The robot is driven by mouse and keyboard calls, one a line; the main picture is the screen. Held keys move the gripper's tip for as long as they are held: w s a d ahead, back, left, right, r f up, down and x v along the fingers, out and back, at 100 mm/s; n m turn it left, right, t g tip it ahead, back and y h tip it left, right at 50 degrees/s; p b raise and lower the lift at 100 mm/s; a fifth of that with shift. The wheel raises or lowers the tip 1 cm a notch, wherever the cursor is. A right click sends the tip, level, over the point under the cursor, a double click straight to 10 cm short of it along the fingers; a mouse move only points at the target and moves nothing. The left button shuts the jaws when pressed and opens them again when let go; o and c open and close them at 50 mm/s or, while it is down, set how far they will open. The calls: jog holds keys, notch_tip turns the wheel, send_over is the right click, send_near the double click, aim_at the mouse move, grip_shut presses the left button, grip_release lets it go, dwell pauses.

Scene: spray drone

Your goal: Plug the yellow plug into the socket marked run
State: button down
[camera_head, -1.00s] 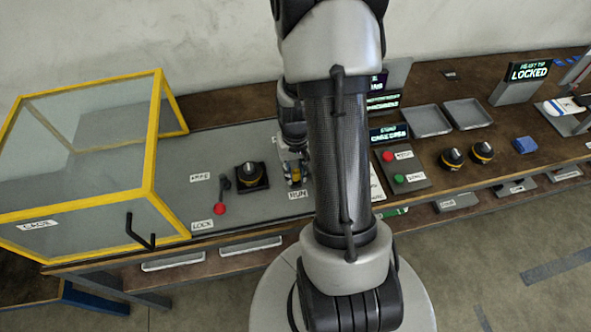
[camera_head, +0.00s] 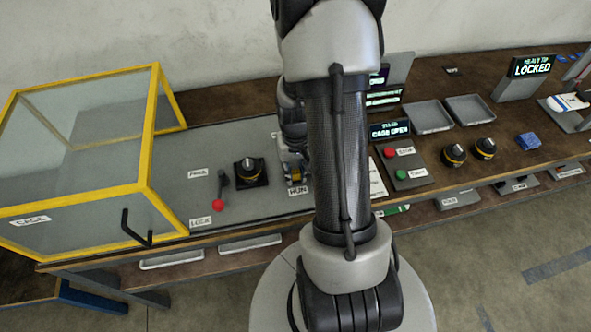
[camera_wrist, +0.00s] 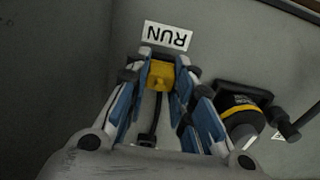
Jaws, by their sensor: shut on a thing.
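My gripper (camera_wrist: 161,78) is shut on the yellow plug (camera_wrist: 160,75), with a dark cable running back from it between the fingers in the wrist view. The white RUN label (camera_wrist: 167,36) lies flat on the grey board just beyond the fingertips. The RUN socket itself is hidden by the plug and fingers, so I cannot tell whether the plug is in it. In the head view my gripper (camera_head: 294,172) is low over the board, just behind the RUN label (camera_head: 298,190), partly hidden by my arm.
A black-and-yellow knob-like part (camera_head: 248,171) on a dark base and a red-tipped lever (camera_head: 219,204) stand left of my gripper. The yellow-framed cage (camera_head: 147,130) is farther left. Red and green buttons (camera_head: 400,176) are on the right, near a screen reading CAGE OPEN (camera_head: 390,131).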

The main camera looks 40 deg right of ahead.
aim_at(295, 172)
jog(key=shift+f, duration=0.15)
jog(key=c, duration=1.3)
grip_release()
notch_tip(295, 172, up, 12)
jog(key=shift+a, duration=0.1)
jog(key=s+a+r+n+t, duration=0.1)
jog(key=a+r+n+t, duration=0.15)
jog(key=a+r, duration=0.85)
jog(key=s+a+r+n+t, duration=0.2)
jog(key=s+a+r+n, duration=0.2)
jog(key=s+a, duration=0.4)
jog(key=shift+a+r, duration=0.55)
jog(key=shift+r, duration=0.25)
